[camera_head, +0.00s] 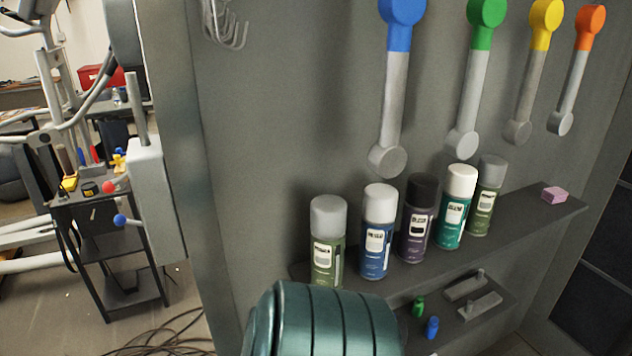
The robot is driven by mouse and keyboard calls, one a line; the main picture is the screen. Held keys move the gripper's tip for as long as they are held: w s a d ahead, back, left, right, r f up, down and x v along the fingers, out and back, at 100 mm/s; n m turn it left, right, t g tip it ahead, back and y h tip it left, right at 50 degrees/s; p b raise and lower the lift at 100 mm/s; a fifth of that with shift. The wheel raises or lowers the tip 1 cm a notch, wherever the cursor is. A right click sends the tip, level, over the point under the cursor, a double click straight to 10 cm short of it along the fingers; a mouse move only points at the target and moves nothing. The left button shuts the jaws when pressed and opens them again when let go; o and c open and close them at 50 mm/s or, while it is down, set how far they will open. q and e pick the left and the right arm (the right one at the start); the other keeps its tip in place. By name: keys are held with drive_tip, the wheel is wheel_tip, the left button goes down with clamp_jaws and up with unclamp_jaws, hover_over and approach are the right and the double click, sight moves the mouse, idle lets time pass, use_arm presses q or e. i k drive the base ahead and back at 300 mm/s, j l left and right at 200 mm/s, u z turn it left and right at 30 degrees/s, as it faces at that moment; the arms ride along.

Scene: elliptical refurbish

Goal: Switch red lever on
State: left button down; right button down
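A red ball-ended lever (109,188) sticks out to the left from a grey wall-mounted box (158,200) at the left of the head view. A blue ball-ended lever (121,220) sticks out just below it on the same box. The red ball appears level with or slightly above its mount; I cannot tell its exact switch position. The box hangs at the edge of the grey wall panel and has an upright pipe on top. Neither of my grippers shows in this view.
A shelf (545,222) with several spray cans stands on the right, below hanging coloured wrenches. A dark green ribbed object (325,320) blocks the bottom centre. A black cart (125,270) stands behind the box on the left. Cables (170,335) lie on the floor.

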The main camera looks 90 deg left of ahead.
sight(108, 187)
drive_tip(key=u, duration=3.6)
drive_tip(key=j+u, duration=0.1)
drive_tip(key=j, duration=0.15)
drive_tip(key=k, duration=0.05)
